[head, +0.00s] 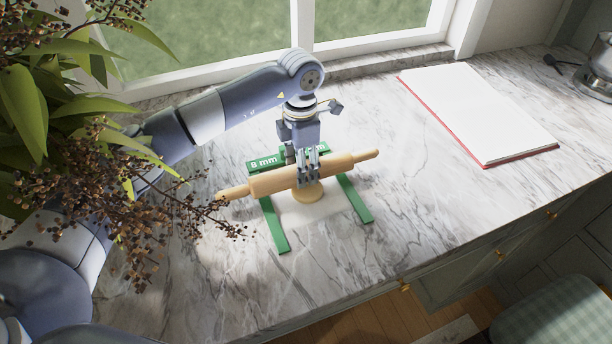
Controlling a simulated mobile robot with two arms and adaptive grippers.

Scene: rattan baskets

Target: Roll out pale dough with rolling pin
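A wooden rolling pin (270,182) lies slantwise across a green guide frame (275,226) marked "8 mm". The pale dough (307,195) is a small round piece, partly hidden under the pin's near side. My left gripper (308,178) comes down from above onto the middle of the pin. Its fingers reach over the pin's near side and look closed around it, just above the dough. The far side of the grip is hidden. My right gripper is not in view.
A pale sheet (310,216) lies between the frame's rails on the marble counter (420,215). A leafy plant (75,130) crowds the left. A metal pot (598,70) stands at the far right.

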